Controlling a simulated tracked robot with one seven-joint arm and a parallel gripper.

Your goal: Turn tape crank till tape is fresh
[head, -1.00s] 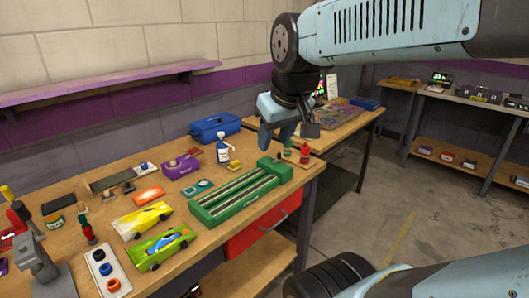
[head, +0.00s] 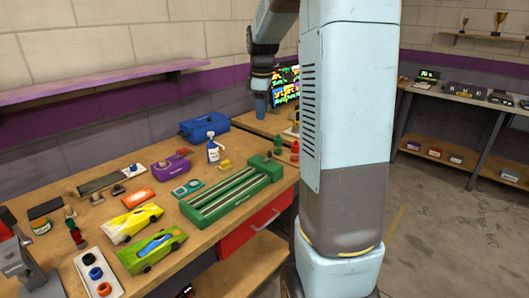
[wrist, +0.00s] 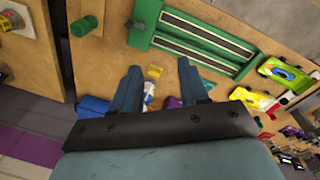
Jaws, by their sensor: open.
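A long green tray (head: 232,197) with two dark strips edged in light lines lies on the near bench. A raised green block (head: 264,167) stands at its right end with a small part on top. I cannot make out a crank handle clearly. In the wrist view the green block (wrist: 144,22) is at the top, left of the strips (wrist: 205,42). My gripper (wrist: 158,68) is open and empty there, its fingers apart and below the block in the picture. In the head view my gripper (head: 260,104) points down behind the tray, above bench height.
A blue toolbox (head: 205,125), a white bottle (head: 213,150) and a purple device (head: 171,167) stand behind the tray. Yellow (head: 133,223) and green (head: 150,252) cars lie to its left. A red bottle (head: 294,151) stands on the right. My arm hides much of the right side.

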